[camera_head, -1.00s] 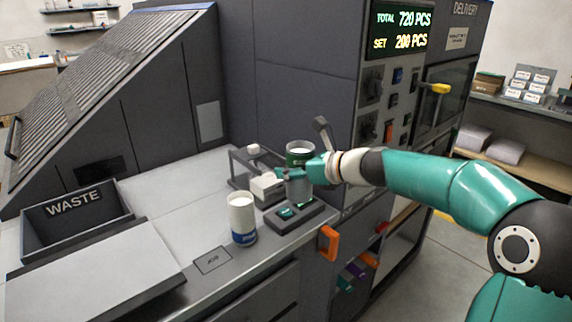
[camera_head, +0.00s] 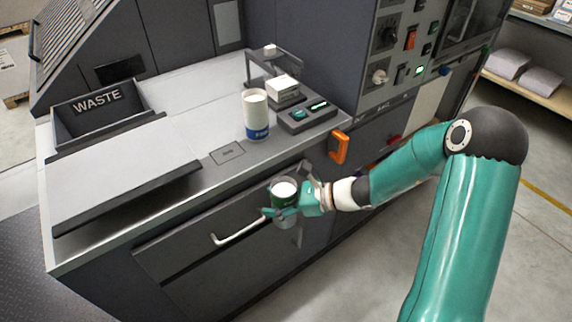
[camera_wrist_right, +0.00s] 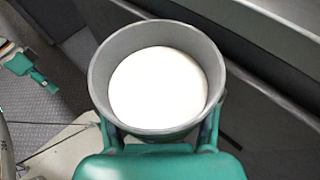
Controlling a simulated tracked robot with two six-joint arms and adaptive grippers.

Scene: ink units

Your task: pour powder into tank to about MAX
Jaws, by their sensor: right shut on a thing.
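My right gripper (camera_head: 283,211) is shut on a cup of white powder (camera_head: 284,190) with a dark green band. It holds the cup upright in front of the counter, below the counter top's edge, by the drawer front. In the right wrist view the cup (camera_wrist_right: 156,85) is seen from above, its grey rim around white powder; the right gripper (camera_wrist_right: 160,130) closes around its near side. A second white cup with a blue base (camera_head: 256,116) stands on the counter, apart from the gripper. No tank with a MAX mark can be made out.
The counter (camera_head: 190,110) carries a WASTE bin (camera_head: 98,120) at left, and a small black stand (camera_head: 307,116) and white box (camera_head: 282,90) at the back right. A drawer handle (camera_head: 238,232) and an orange handle (camera_head: 339,147) stick out at the front.

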